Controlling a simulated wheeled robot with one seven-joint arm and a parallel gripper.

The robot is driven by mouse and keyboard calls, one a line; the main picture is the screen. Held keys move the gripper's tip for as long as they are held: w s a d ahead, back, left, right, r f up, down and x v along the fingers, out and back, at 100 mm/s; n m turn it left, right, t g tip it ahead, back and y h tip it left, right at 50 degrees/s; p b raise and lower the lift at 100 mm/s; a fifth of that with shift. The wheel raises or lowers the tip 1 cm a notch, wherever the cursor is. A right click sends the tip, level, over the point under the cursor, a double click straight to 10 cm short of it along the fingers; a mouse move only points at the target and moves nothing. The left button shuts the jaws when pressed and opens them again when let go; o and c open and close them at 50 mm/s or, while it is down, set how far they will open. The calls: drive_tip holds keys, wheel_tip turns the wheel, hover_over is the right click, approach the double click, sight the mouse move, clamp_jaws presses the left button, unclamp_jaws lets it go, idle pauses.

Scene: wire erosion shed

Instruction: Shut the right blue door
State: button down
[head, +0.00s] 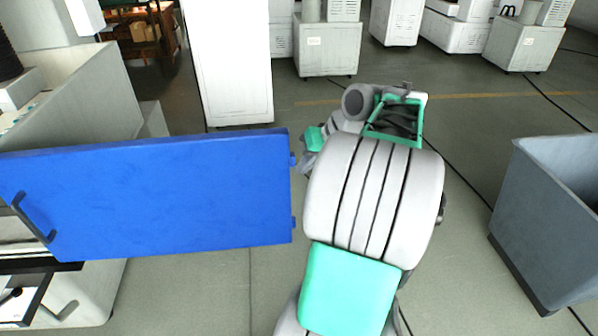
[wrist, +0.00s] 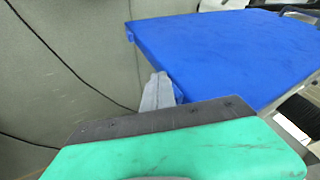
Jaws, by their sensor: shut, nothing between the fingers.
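One blue door (head: 150,195) shows in the head view, a long flat panel reaching from the left edge to the middle. It has a dark handle (head: 35,218) near its left end and small blue tabs on its right end. In the wrist view the blue door (wrist: 235,50) fills the upper right. My gripper (wrist: 158,82) is shut and empty, its fingers beside the door's near corner. I cannot tell whether they touch it. In the head view my arm mostly hides the gripper, just right of the door's right end.
A pale machine (head: 85,90) stands behind and below the door at the left. A grey open bin (head: 540,220) stands at the right. White cabinets (head: 228,65) stand at the back. Black cables cross the floor, which is otherwise clear between my arm and the bin.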

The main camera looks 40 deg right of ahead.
drive_tip(key=s+d+t, duration=0.1)
drive_tip(key=s+d, duration=0.4)
drive_tip(key=d, duration=0.2)
drive_tip(key=w+a+f, duration=0.5)
drive_tip(key=w+f, duration=0.1)
drive_tip(key=w, duration=0.2)
drive_tip(key=shift+w+a+f+m+p, duration=0.25)
drive_tip(key=shift+a+f+m+p, duration=0.1)
drive_tip(key=shift+f+p, duration=0.1)
